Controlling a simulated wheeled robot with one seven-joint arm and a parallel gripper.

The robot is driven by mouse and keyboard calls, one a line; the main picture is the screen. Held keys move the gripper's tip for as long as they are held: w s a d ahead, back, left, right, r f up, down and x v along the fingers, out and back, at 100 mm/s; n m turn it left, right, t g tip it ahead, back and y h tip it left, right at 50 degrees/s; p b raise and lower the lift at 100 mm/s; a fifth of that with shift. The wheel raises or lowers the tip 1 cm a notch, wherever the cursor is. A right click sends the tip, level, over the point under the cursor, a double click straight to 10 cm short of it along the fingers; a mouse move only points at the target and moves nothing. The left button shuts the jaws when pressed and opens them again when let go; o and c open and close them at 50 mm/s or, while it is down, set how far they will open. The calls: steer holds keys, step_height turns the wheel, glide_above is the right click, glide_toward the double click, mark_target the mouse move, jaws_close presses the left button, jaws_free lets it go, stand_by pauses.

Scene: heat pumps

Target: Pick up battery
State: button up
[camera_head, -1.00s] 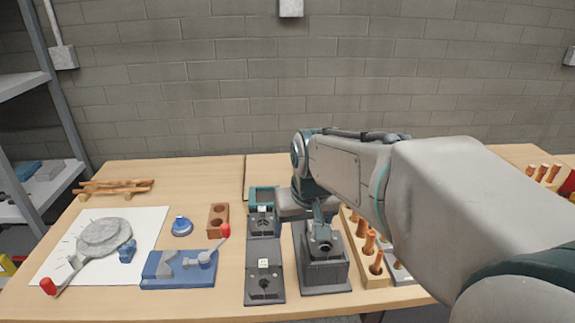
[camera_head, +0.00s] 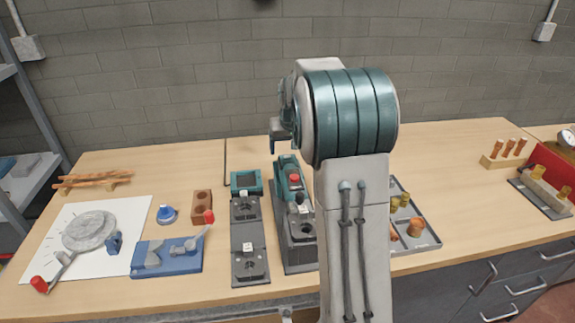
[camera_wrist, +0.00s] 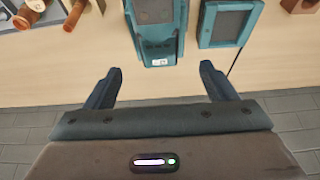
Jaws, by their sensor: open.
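A teal unit with a red button (camera_head: 293,181), which may be the battery, stands at the back of a dark grey dock (camera_head: 300,262) in the head view. The frames do not make clear that it is the battery. In the wrist view the teal unit (camera_wrist: 155,32) lies above and between my fingertips, apart from them. My gripper (camera_wrist: 160,71) is open and empty, raised over the back of the bench. In the head view my gripper (camera_head: 277,130) shows only partly, the rest being behind my arm.
A square teal-framed unit (camera_head: 246,181) stands close left of the teal unit, behind a dark fixture (camera_head: 250,265). A blue clamp (camera_head: 165,259) and a brown block (camera_head: 202,205) are farther left. A tray of fittings (camera_head: 428,238) is to the right. The wall is behind.

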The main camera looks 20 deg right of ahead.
mark_target(288, 160)
steer(key=shift+p+x, duration=0.9)
steer(key=shift+x, duration=2.75)
steer(key=shift+w+d+r, duration=0.15)
steer(key=shift+w, duration=0.05)
steer(key=c, duration=1.3)
